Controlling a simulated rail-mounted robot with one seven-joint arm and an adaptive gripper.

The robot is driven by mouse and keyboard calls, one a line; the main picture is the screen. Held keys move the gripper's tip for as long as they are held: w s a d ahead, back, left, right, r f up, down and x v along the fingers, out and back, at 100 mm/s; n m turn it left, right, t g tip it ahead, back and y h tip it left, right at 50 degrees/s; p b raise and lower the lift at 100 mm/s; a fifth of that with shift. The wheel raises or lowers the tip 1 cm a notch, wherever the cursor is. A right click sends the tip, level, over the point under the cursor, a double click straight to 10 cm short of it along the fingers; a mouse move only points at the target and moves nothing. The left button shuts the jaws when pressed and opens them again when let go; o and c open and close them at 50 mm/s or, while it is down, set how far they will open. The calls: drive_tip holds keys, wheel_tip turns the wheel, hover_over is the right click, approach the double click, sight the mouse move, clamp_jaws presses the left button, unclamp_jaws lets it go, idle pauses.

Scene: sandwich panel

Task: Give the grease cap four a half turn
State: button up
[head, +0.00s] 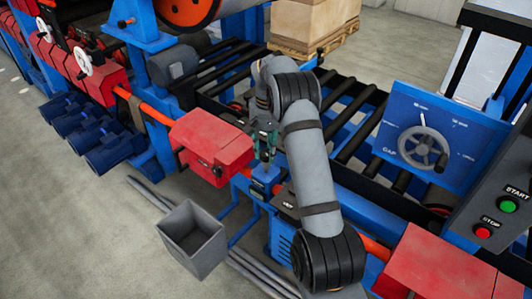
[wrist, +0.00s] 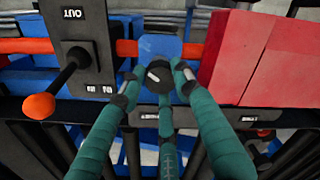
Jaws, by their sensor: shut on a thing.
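The grease cap (wrist: 158,75) is a small dark round cap with a pale slanted mark on its face. It sits at a blue block (wrist: 160,47) on the machine's side in the wrist view. No number four is readable on it. My gripper (wrist: 158,82) is shut on the cap, its green fingers with dark tips around it. In the head view my gripper (head: 264,142) points down at the blue block (head: 261,181) just right of a red box; the cap itself cannot be made out there.
A lever with an orange knob (wrist: 39,106) stands close to the left of my fingers in the wrist view, on a dark OUT plate (wrist: 78,38). A red box (wrist: 268,55) is close on the right. In the head view a grey open bin (head: 190,239) stands on the floor.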

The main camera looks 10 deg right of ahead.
sight(266, 153)
drive_tip(key=m+b, duration=0.1)
drive_tip(key=m, duration=0.4)
drive_tip(key=shift+f+m+b, duration=0.15)
drive_tip(key=shift+m+b, duration=0.2)
drive_tip(key=shift+m, duration=0.05)
drive_tip(key=m+b, duration=0.1)
drive_tip(key=m, duration=0.3)
drive_tip(key=shift+s+m, duration=0.1)
drive_tip(key=shift+m, duration=0.3)
drive_tip(key=shift+a, duration=0.1)
drive_tip(key=o, duration=1.1)
drive_tip(key=shift+o, duration=0.2)
drive_tip(key=shift+r, duration=0.25)
wheel_tip(266, 153, up, 12)
drive_tip(key=shift+f, duration=0.2)
